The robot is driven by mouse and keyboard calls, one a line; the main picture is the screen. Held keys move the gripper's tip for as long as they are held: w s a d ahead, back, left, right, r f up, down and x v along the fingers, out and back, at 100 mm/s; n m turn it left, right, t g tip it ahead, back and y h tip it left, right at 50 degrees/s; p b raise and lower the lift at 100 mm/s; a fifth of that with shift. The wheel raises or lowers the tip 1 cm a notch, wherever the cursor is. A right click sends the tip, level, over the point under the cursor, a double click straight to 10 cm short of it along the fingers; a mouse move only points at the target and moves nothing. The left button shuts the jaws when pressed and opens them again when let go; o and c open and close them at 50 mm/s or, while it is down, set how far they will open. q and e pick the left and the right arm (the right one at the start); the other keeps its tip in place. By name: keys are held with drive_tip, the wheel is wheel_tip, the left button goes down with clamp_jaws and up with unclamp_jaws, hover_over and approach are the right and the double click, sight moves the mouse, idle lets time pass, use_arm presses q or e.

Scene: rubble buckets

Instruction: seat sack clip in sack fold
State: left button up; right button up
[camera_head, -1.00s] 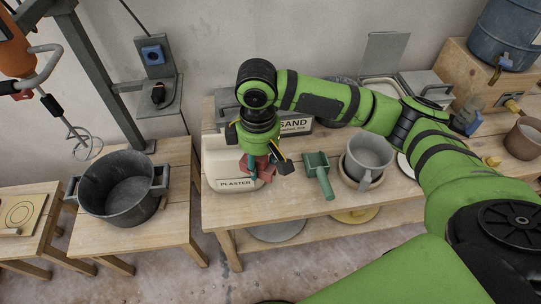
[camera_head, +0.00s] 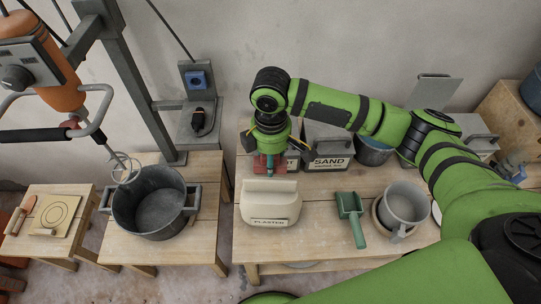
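The cream plaster sack (camera_head: 270,208), with a raised top fold and a PLASTER label, stands upright at the left front of the long wooden table. My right gripper (camera_head: 268,160) is behind and above the sack in this view, pointing down. It is shut on a red piece with a teal part, which looks like the sack clip (camera_head: 262,166). The clip shows just above the sack's top edge, seemingly apart from it; the exact height is hard to tell. The gripper hides part of the clip and of the box behind. My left gripper is not in view.
A grey SAND box (camera_head: 328,160) and a partly hidden labelled box stand behind the gripper. A green scoop (camera_head: 351,215) and a grey mug (camera_head: 405,204) are right of the sack. A black pot (camera_head: 152,212) and mixer (camera_head: 45,75) are left.

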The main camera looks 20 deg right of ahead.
drive_tip(key=shift+w, duration=0.1)
drive_tip(key=shift+w+f, duration=0.15)
drive_tip(key=shift+f, duration=0.1)
drive_tip(key=shift+f+b, duration=0.45)
drive_tip(key=shift+f, duration=0.5)
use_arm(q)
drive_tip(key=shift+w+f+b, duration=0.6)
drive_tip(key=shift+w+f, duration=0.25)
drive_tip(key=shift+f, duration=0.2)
use_arm(e)
wheel_tip(320, 180, down, 3)
drive_tip(key=shift+f, duration=0.2)
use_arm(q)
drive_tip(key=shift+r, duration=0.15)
